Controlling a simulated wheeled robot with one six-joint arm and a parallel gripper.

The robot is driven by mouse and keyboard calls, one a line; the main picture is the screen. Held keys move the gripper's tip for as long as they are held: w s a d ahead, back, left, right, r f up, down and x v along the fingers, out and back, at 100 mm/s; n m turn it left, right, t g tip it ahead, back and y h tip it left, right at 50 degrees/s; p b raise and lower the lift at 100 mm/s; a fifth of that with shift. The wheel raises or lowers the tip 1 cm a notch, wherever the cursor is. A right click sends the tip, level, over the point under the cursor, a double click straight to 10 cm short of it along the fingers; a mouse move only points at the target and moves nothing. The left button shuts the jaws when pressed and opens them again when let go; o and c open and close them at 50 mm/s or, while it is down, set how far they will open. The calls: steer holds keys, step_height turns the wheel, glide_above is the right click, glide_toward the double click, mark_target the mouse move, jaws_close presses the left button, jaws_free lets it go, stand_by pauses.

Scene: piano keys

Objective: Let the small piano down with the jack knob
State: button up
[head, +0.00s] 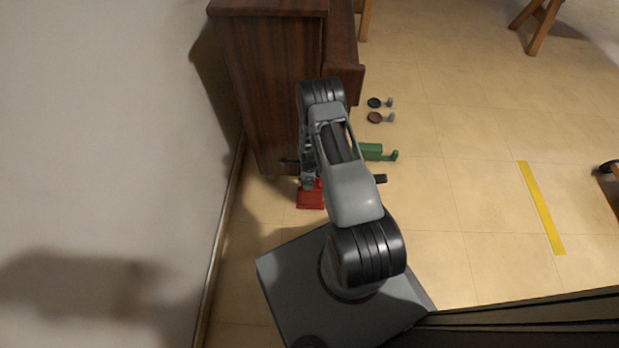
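The small piano (270,90) is a dark brown wooden upright at the top centre, beside the wall. A red jack (310,198) sits on the floor at the piano's near end. My arm reaches over it and covers part of it. My gripper (308,178) points down at the piano's near end, just above or beside the red jack. Its fingertips are small and partly hidden, so I cannot tell whether they are open, shut or touching anything. I cannot make out the jack knob clearly. A small dark piece (380,179) shows just right of my arm.
A green tool or bracket (376,152) lies right of the piano's near end. Two small casters or round pads (376,117) lie beyond it. The wall (120,150) stands close on the left. The floor (450,190) is open on the right, with a yellow strip (541,207).

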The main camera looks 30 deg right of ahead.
step_height(320, 180, up, 14)
steer(key=p, duration=0.5)
steer(key=shift+f, duration=0.15)
stand_by(0.3)
steer(key=a+r+n+t+p, duration=0.3)
steer(key=r+n+p, duration=0.9)
steer(key=r, duration=2.3)
steer(key=s+a+r+n+p, duration=0.2)
steer(key=s+r+n+p, duration=0.2)
steer(key=r, duration=0.6)
steer(key=s+a+r+n+p, duration=0.2)
steer(key=s+r+n+p, duration=0.2)
steer(key=r, duration=0.7)
steer(key=s+a+r+n+p, duration=0.2)
steer(key=s+r+n+p, duration=0.2)
steer(key=s+r+p, duration=0.4)
step_height(320, 180, up, 3)
steer(key=shift+a+r+t+p, duration=0.2)
steer(key=shift+t+p, duration=0.1)
steer(key=shift+p, duration=0.3)
steer(key=shift+c, duration=0.4)
